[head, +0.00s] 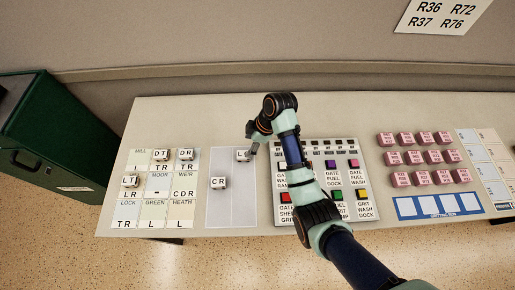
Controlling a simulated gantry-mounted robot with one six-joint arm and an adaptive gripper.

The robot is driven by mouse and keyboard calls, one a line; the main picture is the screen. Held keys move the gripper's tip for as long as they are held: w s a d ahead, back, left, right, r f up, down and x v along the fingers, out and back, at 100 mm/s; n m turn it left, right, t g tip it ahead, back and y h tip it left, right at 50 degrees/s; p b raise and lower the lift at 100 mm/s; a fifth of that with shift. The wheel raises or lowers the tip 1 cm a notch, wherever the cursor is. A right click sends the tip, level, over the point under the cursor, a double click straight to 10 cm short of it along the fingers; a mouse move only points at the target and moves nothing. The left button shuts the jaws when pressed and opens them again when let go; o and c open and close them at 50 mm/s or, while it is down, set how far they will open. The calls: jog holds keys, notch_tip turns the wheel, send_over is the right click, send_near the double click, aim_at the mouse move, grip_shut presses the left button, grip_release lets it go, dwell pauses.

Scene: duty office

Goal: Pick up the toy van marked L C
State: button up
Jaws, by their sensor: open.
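A small white toy van (242,155) stands near the top of the grey two-lane panel (233,205). An L shows on it; the rest of its marking is hidden or too small to read. My gripper (251,141) is open, close above and beside this van at its right. I cannot tell whether they touch. Another white van marked CR (219,182) stands lower in the left lane of the same panel.
Vans marked DT (161,155), DR (186,154) and LT (130,180) stand on the lettered grid at left. A board with coloured blocks (357,205) lies under my arm. Several pink blocks (415,157) and a blue-framed strip (438,206) are at right. A green cabinet (50,140) stands beyond the table's left edge.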

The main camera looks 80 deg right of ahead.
aim_at(240, 154)
jog(key=x, duration=0.2)
jog(key=b+x, duration=0.1)
jog(key=x, duration=0.2)
jog(key=b+x, duration=0.1)
jog(key=x, duration=0.2)
jog(key=shift+w+a+r, duration=0.15)
jog(key=shift+w+a, duration=0.2)
jog(key=c, duration=1.2)
notch_tip(240, 154, up, 20)
jog(key=p, duration=0.6)
